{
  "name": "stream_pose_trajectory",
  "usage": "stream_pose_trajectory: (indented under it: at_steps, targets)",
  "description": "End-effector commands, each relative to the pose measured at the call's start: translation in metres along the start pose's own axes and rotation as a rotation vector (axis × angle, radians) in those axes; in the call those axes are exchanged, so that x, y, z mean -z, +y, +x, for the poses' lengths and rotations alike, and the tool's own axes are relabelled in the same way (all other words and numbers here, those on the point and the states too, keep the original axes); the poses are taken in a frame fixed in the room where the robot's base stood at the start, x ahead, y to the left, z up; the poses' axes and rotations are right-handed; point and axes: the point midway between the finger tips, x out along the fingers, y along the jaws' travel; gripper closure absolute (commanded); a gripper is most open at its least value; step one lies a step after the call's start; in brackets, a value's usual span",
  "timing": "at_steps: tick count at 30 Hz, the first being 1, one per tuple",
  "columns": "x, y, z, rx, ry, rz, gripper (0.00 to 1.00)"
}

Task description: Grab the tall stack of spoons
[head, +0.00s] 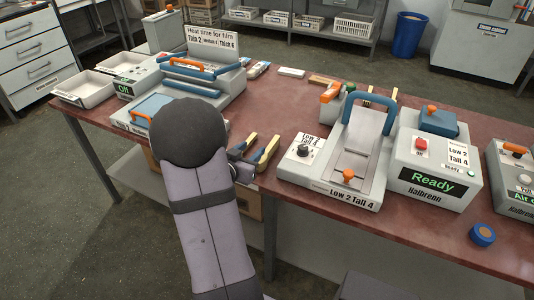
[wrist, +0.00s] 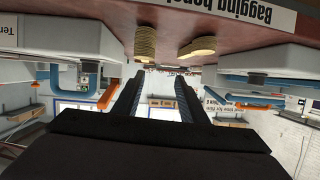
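In the wrist view, which is upside down, two stacks of pale wooden spoons rest on the red-brown table, seen end-on. The tall stack (wrist: 146,42) is left of centre and the shorter stack (wrist: 197,48) is to its right. My gripper (wrist: 160,75) is open and empty, its two dark fingers pointing toward the stacks, with the stacks apart from them. In the head view, my gripper (head: 249,156) is low at the table's front edge, partly hidden by my arm. Tan spoon shapes (head: 269,147) show just by the fingers; which stack is taller is unclear there.
A grey press with a blue handle (head: 372,113) stands right of the spoons, beside a unit reading "Ready" (head: 431,182). A film sealer (head: 190,75) stands to the left. A blue roll (head: 482,235) lies at the front right. Table behind the spoons is fairly clear.

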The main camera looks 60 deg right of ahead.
Motion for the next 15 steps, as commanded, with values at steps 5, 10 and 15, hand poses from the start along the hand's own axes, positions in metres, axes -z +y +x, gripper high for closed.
stream_pose_trajectory:
  at_steps: [5,10,15]
  targets:
    - [-0.019,0.025,0.0,-0.064,-0.053,-0.015,0.61]
    - [-0.021,0.027,0.004,-0.068,-0.058,-0.016,0.61]
    - [-0.021,0.028,0.017,-0.067,-0.059,-0.015,0.61]
